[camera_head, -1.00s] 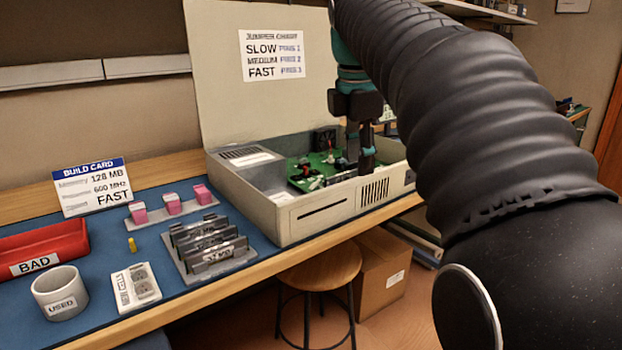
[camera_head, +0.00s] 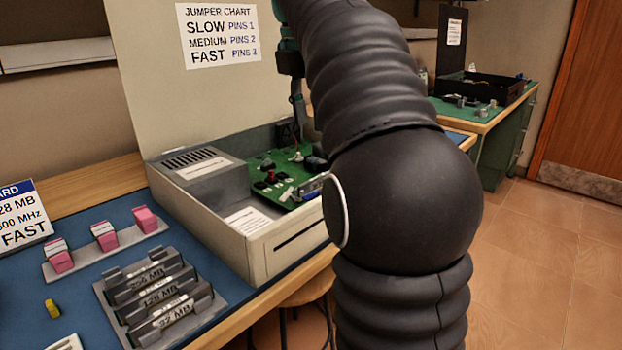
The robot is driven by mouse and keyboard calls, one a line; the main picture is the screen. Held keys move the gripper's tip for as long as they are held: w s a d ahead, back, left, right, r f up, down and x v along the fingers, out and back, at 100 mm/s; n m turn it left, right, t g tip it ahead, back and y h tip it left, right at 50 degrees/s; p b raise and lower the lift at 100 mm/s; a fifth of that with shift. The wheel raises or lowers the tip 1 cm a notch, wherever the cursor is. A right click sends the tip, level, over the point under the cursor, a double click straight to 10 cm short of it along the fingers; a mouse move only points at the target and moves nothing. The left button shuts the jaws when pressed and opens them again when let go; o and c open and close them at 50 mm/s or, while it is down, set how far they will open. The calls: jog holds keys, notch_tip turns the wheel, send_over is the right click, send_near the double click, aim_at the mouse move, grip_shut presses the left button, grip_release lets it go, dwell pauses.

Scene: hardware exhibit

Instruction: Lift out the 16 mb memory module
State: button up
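A grey memory module (camera_head: 315,184) with a small label sits at the front right of the green board (camera_head: 270,176) inside the open beige computer case (camera_head: 262,262). Its label is too small to read, and my arm partly covers that side. My gripper (camera_head: 299,118) hangs above the back of the board, left of my arm. Only one finger shows clearly, so its opening is hidden. I see nothing held in it.
A grey rack (camera_head: 207,318) at the front holds modules marked 256 MB, 128 MB and 32 MB. Pink-and-white blocks (camera_head: 104,236) stand on a strip behind it. The raised lid (camera_head: 150,90) carries a jumper chart (camera_head: 218,35). A green bench (camera_head: 490,115) stands at right.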

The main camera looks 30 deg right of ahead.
jog(key=f+b, duration=0.1)
jog(key=f, duration=0.3)
jog(key=d+f+b, duration=0.1)
jog(key=f, duration=0.3)
jog(key=d+f+b, duration=0.1)
jog(key=f, duration=0.3)
jog(key=shift+w+f, duration=0.3)
jog(key=shift+w, duration=0.05)
grip_shut()
